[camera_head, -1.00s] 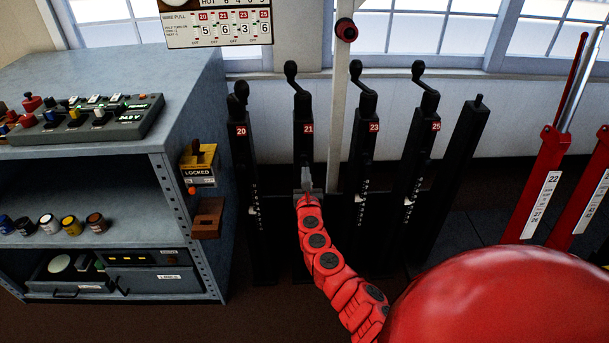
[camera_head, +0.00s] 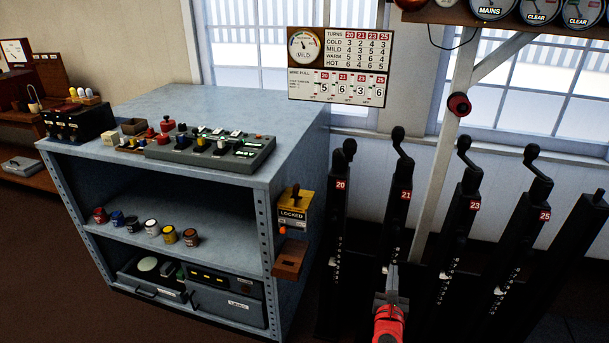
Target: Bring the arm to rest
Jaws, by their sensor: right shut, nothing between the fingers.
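My right arm comes in from the bottom, red, with a grey gripper (camera_head: 391,285) pointing up in front of the lower part of the black lever post 21 (camera_head: 402,215). The gripper is shut and empty. I cannot tell whether it touches the post. The posts 20 (camera_head: 338,205), 23 (camera_head: 470,220) and 25 (camera_head: 538,230) stand beside it, each with a black crank handle at its top. My left gripper is out of view.
A grey shelf cabinet (camera_head: 270,150) with a control box (camera_head: 210,150) on top stands to the left. A yellow box marked LOCKED (camera_head: 293,210) hangs on its side. A chart board (camera_head: 338,65) is on the wall behind. Open floor (camera_head: 60,270) lies at the far left.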

